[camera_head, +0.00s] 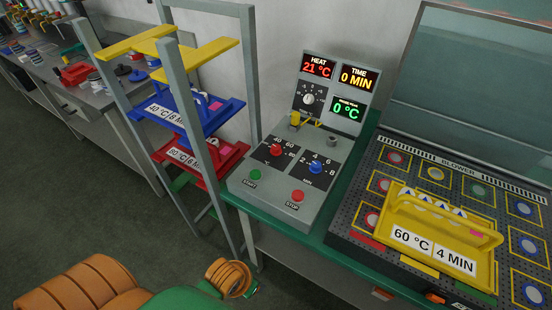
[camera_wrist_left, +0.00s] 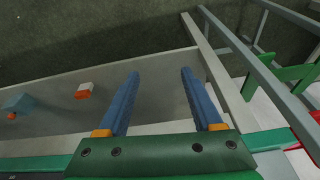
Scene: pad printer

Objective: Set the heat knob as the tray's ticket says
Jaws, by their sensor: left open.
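The heat knob (camera_head: 276,150) is red and sits on the left dial of the grey control box (camera_head: 240,182). Marks 40, 60 and 80 show around it; its pointing direction is too small to tell. The yellow tray (camera_head: 487,262) on the blower table carries a ticket (camera_head: 434,250) reading 60 °C, 4 MIN. The heat display (camera_head: 318,67) reads 21 °C. In the left wrist view my left gripper (camera_wrist_left: 158,72) is open and empty, its blue fingers over a grey surface. It is apart from the knob. My right gripper is not in view.
A blue time knob (camera_head: 315,167), a green start button (camera_head: 256,174) and a red stop button (camera_head: 297,196) share the box. A grey rack (camera_head: 175,95) with blue and red ticketed trays stands at left. The blower table (camera_head: 345,226) lies right.

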